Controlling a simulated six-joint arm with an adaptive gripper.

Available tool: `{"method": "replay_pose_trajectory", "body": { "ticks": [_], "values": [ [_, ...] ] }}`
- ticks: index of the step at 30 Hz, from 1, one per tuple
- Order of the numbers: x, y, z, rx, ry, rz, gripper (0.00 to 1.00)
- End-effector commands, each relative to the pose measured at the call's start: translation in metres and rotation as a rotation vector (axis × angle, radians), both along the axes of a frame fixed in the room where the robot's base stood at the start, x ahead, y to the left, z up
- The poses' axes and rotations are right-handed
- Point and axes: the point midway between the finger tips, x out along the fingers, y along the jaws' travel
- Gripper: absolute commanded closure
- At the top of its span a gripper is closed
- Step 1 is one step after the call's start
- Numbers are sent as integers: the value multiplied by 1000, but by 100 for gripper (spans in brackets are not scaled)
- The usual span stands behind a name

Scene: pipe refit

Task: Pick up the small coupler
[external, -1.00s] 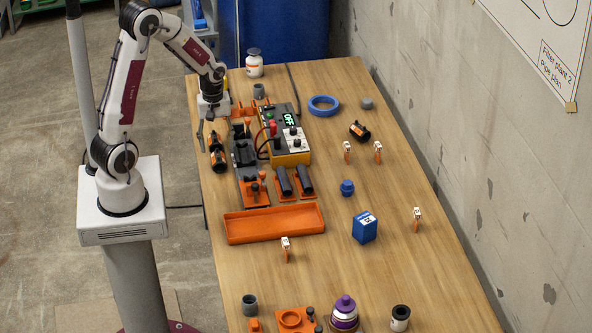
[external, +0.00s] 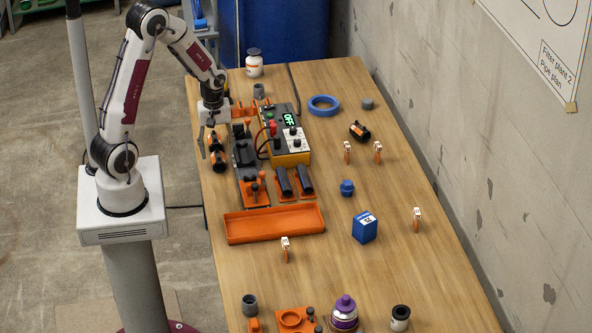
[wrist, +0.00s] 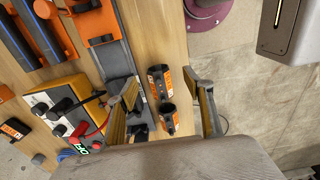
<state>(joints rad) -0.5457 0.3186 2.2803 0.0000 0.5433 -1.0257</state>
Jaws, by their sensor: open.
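I cannot tell surely which is the small one.
A grey rail with orange clamps (external: 247,170) stands close right of the couplers. Beyond it is a yellow control box (external: 290,158) with cables. An orange tray (external: 274,224) lies nearer the camera. The table's left edge is close.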

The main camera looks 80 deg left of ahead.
Motion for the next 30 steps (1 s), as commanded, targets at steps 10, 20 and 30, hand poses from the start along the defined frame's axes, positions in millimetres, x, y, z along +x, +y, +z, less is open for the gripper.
{"method": "replay_pose_trajectory", "body": {
  "ticks": [10, 20, 30],
  "values": [
    [2, 6, -14, -1, 2, 1, 49],
    [5, 14, -41, -1, 2, 0, 49],
    [5, 14, -52, 0, -1, 0, 49]
  ]
}}
